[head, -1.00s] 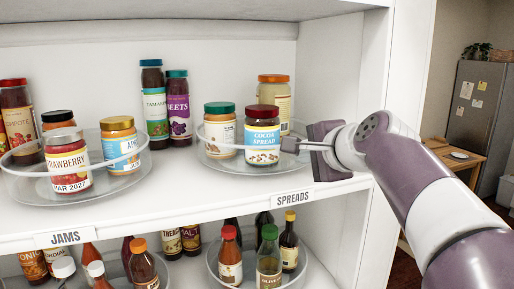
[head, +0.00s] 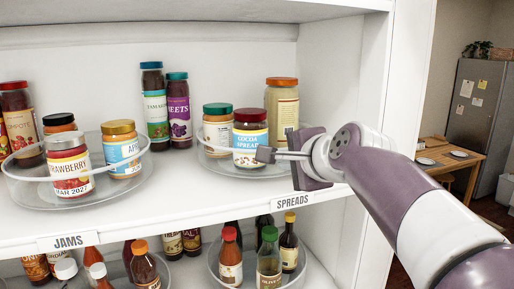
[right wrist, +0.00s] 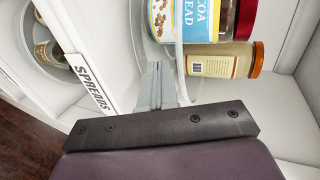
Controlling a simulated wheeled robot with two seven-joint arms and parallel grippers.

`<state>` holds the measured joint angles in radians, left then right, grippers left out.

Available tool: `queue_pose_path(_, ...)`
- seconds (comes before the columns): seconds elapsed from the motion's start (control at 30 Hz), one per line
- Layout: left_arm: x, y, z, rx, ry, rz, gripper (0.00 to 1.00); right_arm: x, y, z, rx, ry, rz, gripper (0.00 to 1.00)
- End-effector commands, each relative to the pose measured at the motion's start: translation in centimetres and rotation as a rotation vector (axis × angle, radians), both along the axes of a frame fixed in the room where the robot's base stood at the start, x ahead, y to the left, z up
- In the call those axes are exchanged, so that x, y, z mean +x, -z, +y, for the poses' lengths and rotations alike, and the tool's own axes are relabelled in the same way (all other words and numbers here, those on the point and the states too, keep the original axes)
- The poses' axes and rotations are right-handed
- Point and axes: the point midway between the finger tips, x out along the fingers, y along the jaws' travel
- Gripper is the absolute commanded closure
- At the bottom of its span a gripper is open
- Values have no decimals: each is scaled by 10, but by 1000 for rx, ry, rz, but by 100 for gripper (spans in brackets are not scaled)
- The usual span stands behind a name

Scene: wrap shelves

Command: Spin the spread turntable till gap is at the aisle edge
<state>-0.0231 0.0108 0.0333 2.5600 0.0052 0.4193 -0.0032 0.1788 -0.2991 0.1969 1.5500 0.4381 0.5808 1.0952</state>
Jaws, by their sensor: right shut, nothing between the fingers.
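The spreads turntable (head: 204,149) is a clear round tray with a raised rim on the upper shelf's right side. It holds a green-lidded jar (head: 217,126) at left, the dark-red-lidded cocoa spread (head: 250,143) at front and a taller orange-lidded jar (head: 282,105) at back right. A bare part lies at front right, partly hidden by my gripper. My left gripper is out of view.
The SPREADS label (head: 292,200) is on the shelf's front edge. The jams turntable (head: 30,180) stands at left, with two tall jars (head: 155,105) behind, between the turntables. The right side wall (head: 325,90) is close to my gripper. Bottles stand on the lower shelf.

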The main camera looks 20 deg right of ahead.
Motion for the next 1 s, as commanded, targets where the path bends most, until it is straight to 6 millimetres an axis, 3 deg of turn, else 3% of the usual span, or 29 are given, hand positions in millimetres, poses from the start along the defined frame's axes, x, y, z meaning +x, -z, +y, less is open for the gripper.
queue_pose_path(0.5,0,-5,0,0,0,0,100,0,-1,9,1,-2,-1,100)
queue_pose_path(1.0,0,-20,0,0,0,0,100,5,-1,30,1,-2,-3,100)
